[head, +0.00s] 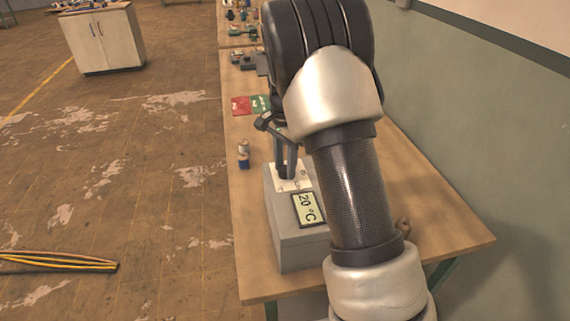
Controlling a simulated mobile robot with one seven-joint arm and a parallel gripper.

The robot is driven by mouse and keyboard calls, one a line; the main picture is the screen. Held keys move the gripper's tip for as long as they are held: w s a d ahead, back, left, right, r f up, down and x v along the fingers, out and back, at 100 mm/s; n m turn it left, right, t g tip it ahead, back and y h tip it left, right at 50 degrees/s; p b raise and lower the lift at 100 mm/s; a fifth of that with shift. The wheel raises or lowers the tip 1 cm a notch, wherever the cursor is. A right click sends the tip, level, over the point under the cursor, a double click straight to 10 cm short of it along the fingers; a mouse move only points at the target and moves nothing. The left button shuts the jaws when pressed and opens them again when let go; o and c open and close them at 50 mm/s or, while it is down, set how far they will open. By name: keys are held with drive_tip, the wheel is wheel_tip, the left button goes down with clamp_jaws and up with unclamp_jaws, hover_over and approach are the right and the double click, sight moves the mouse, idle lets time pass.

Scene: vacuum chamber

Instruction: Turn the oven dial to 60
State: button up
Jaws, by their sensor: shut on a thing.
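The oven (296,250) is a grey box on the near part of the wooden workbench. Its tilted display (308,208) reads 20 °C. A white dial plate (295,184) with small marks lies on top of the oven, behind the display. My gripper (285,165) points down over this plate, with its fingers shut on the dark dial (283,174). The fingers hide most of the dial, so its pointer cannot be made out.
A small bottle or can (243,153) stands left of the oven by the bench's edge. Red and green packets (250,105) lie farther back on the workbench (440,235). A wall runs along the right. A white cabinet (103,40) stands far left, with open floor between.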

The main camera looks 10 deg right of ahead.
sight(285, 168)
drive_tip(key=o, duration=1.1)
wheel_tip(285, 168, up, 18)
drive_tip(key=shift+f+p, duration=0.25)
drive_tip(key=shift+p, duration=0.2)
